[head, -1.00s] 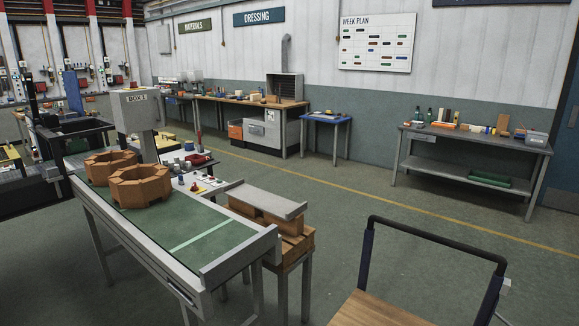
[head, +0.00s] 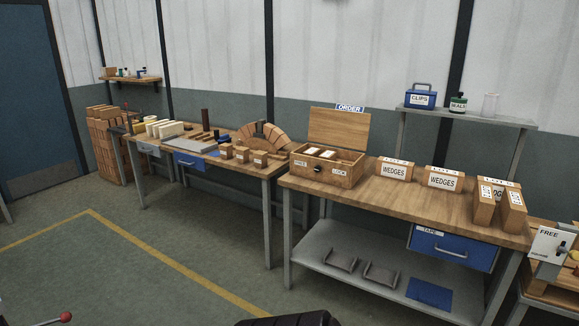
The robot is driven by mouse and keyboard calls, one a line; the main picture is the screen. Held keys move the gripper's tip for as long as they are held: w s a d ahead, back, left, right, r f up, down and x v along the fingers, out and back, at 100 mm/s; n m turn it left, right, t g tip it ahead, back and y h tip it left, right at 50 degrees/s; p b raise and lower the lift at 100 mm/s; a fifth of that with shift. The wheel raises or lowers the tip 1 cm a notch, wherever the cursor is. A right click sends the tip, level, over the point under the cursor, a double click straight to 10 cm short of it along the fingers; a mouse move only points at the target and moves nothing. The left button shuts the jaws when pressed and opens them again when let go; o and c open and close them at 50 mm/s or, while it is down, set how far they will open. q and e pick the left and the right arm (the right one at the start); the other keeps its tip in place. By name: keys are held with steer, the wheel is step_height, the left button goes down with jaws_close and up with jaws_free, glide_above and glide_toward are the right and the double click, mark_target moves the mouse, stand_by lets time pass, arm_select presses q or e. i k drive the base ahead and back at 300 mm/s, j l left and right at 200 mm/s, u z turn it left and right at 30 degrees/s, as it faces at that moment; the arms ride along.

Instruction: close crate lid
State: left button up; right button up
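A wooden crate (head: 327,170) stands at the left end of a wooden-topped bench on the right side of the head view. Its lid (head: 338,127) is open and stands upright at the back edge of the crate. Light-coloured blocks show inside the crate, and a dark round catch or knob is on its front. An "ORDER" sign shows just above the lid. Neither of my grippers is in view.
The bench (head: 455,212) also holds several boxes marked "WEDGES" (head: 394,170) to the right of the crate. A second bench (head: 200,160) with bricks and a brick arch stands to the left. The floor (head: 140,270) in front is clear, with a yellow line.

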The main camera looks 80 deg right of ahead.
mark_target(338, 128)
steer(key=z, duration=3)
